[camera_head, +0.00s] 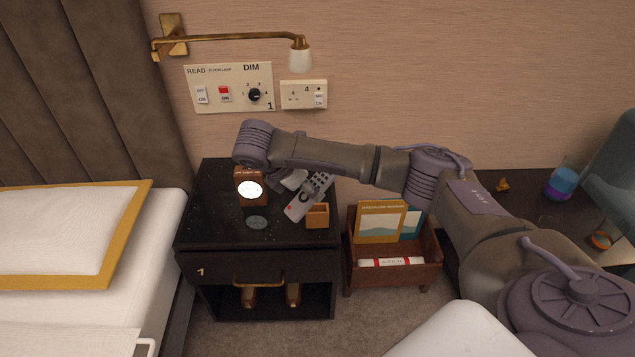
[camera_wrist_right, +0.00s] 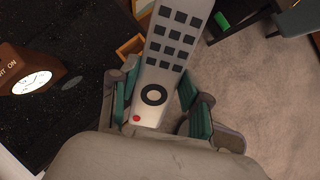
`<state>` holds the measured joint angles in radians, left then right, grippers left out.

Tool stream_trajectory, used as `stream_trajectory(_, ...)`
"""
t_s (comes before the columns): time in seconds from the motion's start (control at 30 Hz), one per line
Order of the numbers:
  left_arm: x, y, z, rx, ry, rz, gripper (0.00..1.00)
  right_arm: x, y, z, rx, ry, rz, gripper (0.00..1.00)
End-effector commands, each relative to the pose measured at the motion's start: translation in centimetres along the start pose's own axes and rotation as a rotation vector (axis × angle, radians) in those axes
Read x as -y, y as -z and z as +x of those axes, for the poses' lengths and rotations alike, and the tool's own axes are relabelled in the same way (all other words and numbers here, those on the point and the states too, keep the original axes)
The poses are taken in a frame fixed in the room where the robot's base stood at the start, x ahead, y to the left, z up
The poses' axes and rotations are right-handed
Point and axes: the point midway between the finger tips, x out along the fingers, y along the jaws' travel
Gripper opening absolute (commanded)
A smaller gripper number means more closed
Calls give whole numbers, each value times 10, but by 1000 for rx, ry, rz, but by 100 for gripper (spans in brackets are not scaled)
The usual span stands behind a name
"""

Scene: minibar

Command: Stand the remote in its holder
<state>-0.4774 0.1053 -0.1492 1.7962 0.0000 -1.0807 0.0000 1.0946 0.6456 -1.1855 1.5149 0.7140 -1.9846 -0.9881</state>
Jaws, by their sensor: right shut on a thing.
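The remote (camera_head: 310,197) is light grey with dark buttons and a red button. My right gripper (camera_head: 296,182) is shut on it and holds it tilted above the nightstand top. In the right wrist view, the remote (camera_wrist_right: 165,65) sits between the fingers of my right gripper (camera_wrist_right: 157,100), its far end pointing away from me. The holder (camera_head: 317,216) is a small open wooden box at the front right corner of the nightstand, just right of the remote. Part of the holder (camera_wrist_right: 131,45) shows behind the remote in the wrist view. My left gripper is not in view.
The black nightstand (camera_head: 210,215) also carries a wooden clock (camera_head: 250,188) and a dark round coaster (camera_head: 256,222). A wooden rack (camera_head: 424,262) with books stands to the right. The bed (camera_head: 150,250) is at the left. A wall lamp (camera_head: 300,58) hangs above.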

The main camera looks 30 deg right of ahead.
Motion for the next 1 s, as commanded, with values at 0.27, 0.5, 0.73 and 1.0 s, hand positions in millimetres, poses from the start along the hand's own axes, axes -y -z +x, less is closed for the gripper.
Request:
stream_trajectory(0.27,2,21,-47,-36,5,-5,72,-19,-17,32,191,-275,-341,10)
stream_trajectory(0.5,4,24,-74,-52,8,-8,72,-28,-35,40,367,-506,-522,10)
stream_trajectory(0.73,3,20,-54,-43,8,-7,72,-32,-43,36,543,-681,-578,10)
stream_trajectory(1.0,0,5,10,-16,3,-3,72,-33,-44,34,693,-768,-545,10)
